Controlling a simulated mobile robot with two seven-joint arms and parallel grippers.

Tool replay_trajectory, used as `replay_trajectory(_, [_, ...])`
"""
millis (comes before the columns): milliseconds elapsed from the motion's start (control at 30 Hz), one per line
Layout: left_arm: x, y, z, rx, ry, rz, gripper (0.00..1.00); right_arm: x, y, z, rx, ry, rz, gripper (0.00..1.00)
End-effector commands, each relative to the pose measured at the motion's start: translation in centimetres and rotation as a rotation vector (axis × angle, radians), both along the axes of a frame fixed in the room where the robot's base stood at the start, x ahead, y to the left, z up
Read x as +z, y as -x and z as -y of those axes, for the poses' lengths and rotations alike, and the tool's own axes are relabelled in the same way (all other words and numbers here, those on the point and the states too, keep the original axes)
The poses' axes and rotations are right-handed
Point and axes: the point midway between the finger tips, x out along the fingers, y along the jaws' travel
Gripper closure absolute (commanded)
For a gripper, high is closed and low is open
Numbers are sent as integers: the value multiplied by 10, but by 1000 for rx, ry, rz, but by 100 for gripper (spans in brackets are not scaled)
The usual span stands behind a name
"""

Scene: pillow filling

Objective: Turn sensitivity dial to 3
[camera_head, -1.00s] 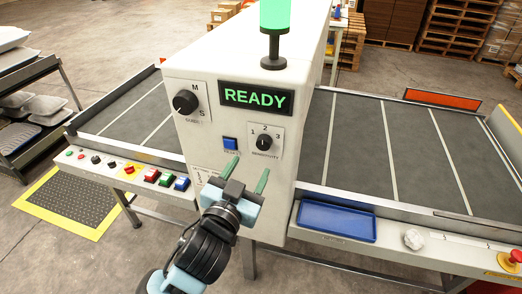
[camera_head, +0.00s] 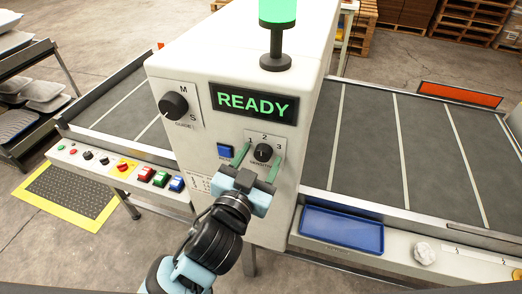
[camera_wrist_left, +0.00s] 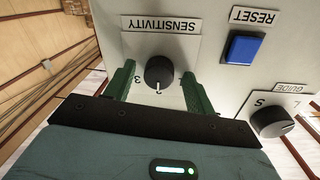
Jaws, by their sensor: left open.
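The sensitivity dial (camera_head: 263,152) is a small black knob on the white machine's front, under the green READY display (camera_head: 256,102). It also shows upside down in the left wrist view (camera_wrist_left: 159,71). Its white pointer line faces down there, which is up on the panel, toward the 2. My left gripper (camera_head: 261,157) is open, with one green finger on each side of the dial. I cannot tell whether the fingers touch it. My right gripper is not in view.
A blue reset button (camera_head: 225,151) sits just left of the dial. The larger guide dial (camera_head: 173,106) is at upper left. A blue tray (camera_head: 341,230) lies on the right ledge, with conveyor belts on both sides of the machine.

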Motion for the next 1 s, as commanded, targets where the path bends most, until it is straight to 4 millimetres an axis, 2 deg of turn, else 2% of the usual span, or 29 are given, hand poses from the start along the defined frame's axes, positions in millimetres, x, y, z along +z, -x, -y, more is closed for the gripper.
replay_trajectory(233, [-1,0,0,0,0,-1,45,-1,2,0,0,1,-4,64])
replay_trajectory(567, [-1,0,0,0,0,-1,88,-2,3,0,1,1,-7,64])
replay_trajectory(1000, [0,0,0,0,-90,28,90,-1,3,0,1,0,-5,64])
